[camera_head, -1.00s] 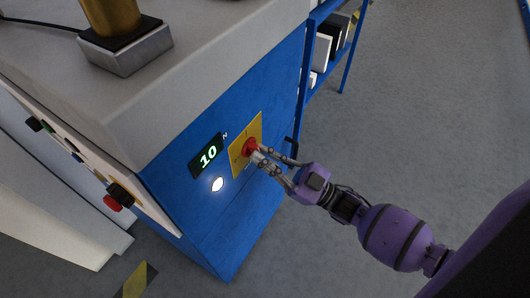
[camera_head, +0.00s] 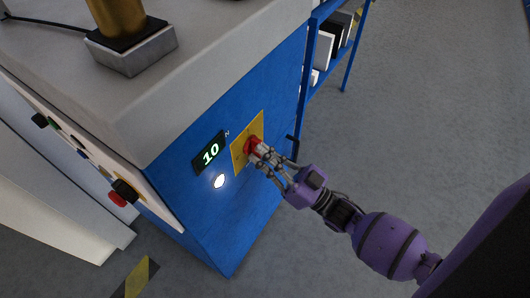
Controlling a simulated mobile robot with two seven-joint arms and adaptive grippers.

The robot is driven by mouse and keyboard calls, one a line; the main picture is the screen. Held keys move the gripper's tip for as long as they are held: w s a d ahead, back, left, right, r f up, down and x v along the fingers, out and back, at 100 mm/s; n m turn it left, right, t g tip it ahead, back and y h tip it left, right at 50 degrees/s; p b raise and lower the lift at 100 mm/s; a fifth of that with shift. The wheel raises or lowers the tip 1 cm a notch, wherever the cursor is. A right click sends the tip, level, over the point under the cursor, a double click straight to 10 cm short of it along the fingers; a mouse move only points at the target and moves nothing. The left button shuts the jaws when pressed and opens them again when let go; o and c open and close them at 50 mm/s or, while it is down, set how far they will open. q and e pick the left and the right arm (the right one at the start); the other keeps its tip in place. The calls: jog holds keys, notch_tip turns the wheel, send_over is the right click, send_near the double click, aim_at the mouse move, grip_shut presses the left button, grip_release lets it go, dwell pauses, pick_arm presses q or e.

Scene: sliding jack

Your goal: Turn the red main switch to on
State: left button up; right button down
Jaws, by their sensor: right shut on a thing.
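The red main switch (camera_head: 253,143) sits on a yellow plate (camera_head: 240,156) on the blue side of the machine (camera_head: 200,226). My right gripper (camera_head: 260,157) reaches in from the right, its fingers shut on the switch. The fingers cover part of the switch, so its exact setting cannot be read. My left gripper is not in view.
A lit display (camera_head: 210,153) reading 10 and a glowing white lamp (camera_head: 219,181) are left of the plate. A black handle (camera_head: 293,148) is close on its right. A blue shelf (camera_head: 308,62) stands behind. The floor at right is clear.

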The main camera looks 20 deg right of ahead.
jog(key=c, duration=1.8)
grip_release()
jog(key=v, duration=1.2)
